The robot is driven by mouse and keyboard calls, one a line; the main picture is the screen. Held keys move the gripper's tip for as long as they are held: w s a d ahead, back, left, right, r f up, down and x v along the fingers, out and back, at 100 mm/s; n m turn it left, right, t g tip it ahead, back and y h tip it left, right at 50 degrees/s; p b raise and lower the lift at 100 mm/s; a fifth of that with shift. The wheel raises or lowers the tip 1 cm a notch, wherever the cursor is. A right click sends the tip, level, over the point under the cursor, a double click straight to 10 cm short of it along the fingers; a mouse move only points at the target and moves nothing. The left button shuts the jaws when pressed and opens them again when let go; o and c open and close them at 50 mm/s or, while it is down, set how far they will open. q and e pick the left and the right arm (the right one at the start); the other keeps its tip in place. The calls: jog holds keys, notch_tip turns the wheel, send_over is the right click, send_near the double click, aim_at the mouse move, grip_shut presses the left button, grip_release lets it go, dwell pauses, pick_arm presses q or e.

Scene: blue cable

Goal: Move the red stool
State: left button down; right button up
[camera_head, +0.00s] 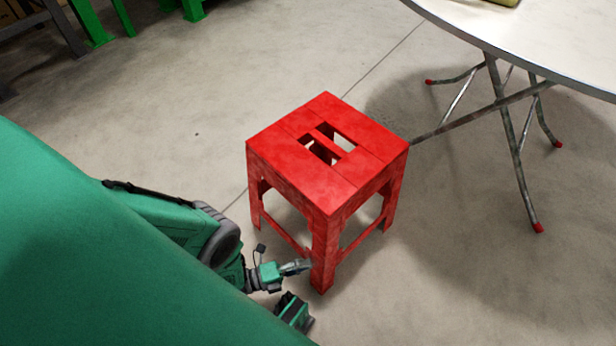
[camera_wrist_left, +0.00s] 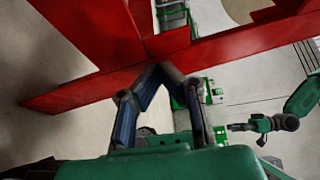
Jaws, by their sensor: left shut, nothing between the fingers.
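The red stool (camera_head: 290,155) stands upright on the floor in the middle of the head view, with a slotted square seat. My left gripper (camera_head: 305,266) is low at the stool's front leg, with its fingertips at or very near it. In the left wrist view, its two fingers (camera_wrist_left: 157,70) come together at the tips, shut and empty, right against or just short of the red stool frame (camera_wrist_left: 105,85). I cannot tell whether they touch.
A round white table (camera_head: 560,45) on thin metal legs with red feet stands at the upper right, behind the stool. Green frame legs (camera_head: 90,22) stand at the upper left. The concrete floor is clear left of the stool and in front of it on the right.

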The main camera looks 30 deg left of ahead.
aim_at(313, 250)
pick_arm(q)
jog(key=shift+w+a, duration=0.1)
jog(key=shift+a, duration=0.05)
jog(key=shift+w+d, duration=0.25)
jog(key=w, duration=0.4)
jog(key=shift+a, duration=0.35)
jog(key=shift+s, duration=0.15)
